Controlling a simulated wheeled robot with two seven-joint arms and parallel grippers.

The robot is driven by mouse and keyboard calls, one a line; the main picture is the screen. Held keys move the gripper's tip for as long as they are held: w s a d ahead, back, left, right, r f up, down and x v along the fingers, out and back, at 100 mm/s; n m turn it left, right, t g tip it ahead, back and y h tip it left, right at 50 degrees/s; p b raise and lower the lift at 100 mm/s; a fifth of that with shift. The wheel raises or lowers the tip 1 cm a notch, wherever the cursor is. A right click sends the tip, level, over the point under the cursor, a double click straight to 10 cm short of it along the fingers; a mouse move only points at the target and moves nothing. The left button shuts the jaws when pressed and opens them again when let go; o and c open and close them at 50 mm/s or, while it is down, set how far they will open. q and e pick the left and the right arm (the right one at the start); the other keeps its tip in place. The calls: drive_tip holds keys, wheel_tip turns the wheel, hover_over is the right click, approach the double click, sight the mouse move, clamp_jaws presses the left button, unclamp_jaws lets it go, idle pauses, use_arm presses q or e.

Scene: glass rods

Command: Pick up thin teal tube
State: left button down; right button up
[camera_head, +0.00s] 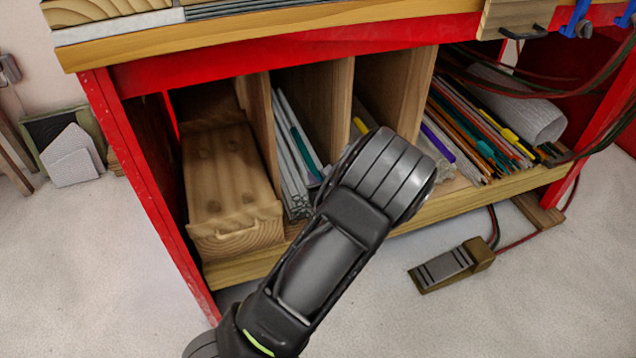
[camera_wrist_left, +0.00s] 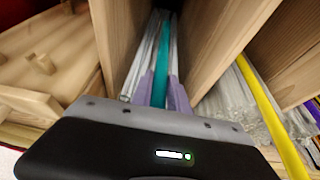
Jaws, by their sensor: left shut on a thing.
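The thin teal tube (camera_head: 302,145) lies among clear glass rods in a narrow compartment of the red-framed shelf. In the left wrist view the teal tube (camera_wrist_left: 162,62) runs away from me into the compartment. My left gripper (camera_wrist_left: 161,88) has its two purple-grey fingers on either side of the teal tube and is shut on it near its front end. In the head view my dark left arm covers most of the gripper. My right gripper is not in view.
Wooden dividers (camera_head: 318,110) stand close on both sides of the compartment. Clear rods (camera_head: 287,165) lie beside the tube. A yellow rod (camera_wrist_left: 262,100) is in the compartment to the right. A wooden block (camera_head: 230,180) fills the left bay. A pedal (camera_head: 445,268) sits on the floor.

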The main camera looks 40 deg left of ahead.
use_arm(q)
wheel_tip(320, 180, up, 5)
drive_tip(key=shift+f+p, duration=0.2)
drive_tip(key=shift+p, duration=0.35)
drive_tip(key=shift+f, duration=0.1)
idle(0.3)
